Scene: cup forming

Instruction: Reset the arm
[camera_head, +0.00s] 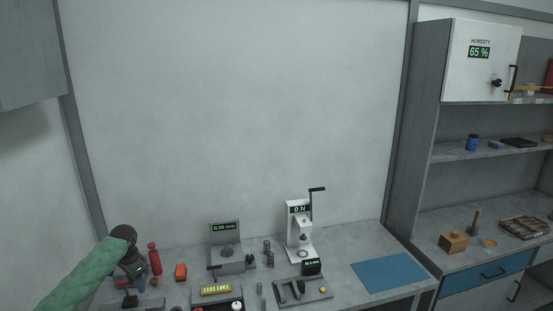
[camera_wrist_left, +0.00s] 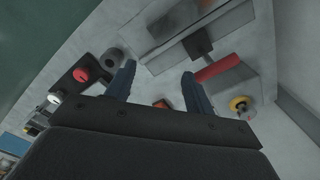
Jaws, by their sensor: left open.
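My left gripper (camera_head: 130,292) is low at the left end of the workbench, beside a red bottle-like cylinder (camera_head: 155,259). In the left wrist view the two dark fingers (camera_wrist_left: 158,82) are spread apart with nothing held between them. A red cylinder (camera_wrist_left: 217,68) shows just right of the right finger, and a small orange-red piece (camera_wrist_left: 161,104) shows beyond the gripper between the fingers. My right gripper is in neither view.
A blue mat (camera_head: 388,276) lies bare at right. Shelves and a humidity cabinet (camera_head: 480,62) stand farther right.

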